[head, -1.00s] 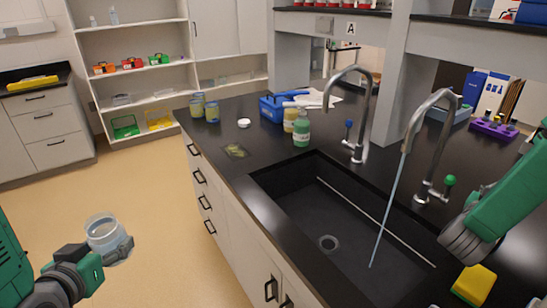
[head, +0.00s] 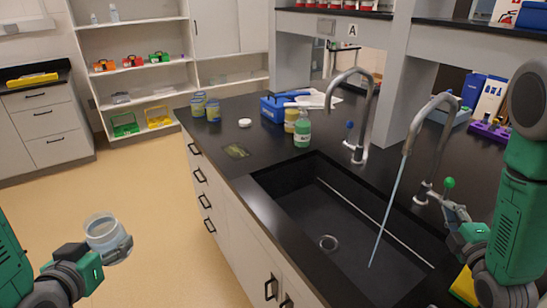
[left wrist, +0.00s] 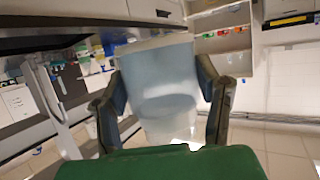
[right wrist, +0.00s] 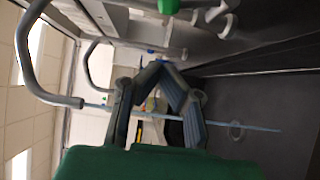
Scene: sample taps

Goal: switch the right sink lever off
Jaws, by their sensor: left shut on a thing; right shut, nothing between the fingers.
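The right sink tap (head: 433,115) is a curved metal faucet. Its lever with a green knob (head: 449,183) stands at its base, and the green knob also shows at the top of the right wrist view (right wrist: 168,6). A stream of water (head: 388,215) runs from the spout into the dark sink (head: 330,225). My right gripper (head: 456,210) is shut and empty, just below and beside the green knob; whether it touches the lever cannot be told. My left gripper (head: 118,250) is shut on a clear jar (head: 103,232), which also fills the left wrist view (left wrist: 165,90).
The left tap (head: 366,100) has a blue-knobbed lever (head: 349,126). A yellow sponge (head: 463,287) lies at the sink's right front, partly behind my right arm. A green-labelled bottle (head: 302,130) and a blue caddy (head: 275,107) stand behind the sink. The left floor is open.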

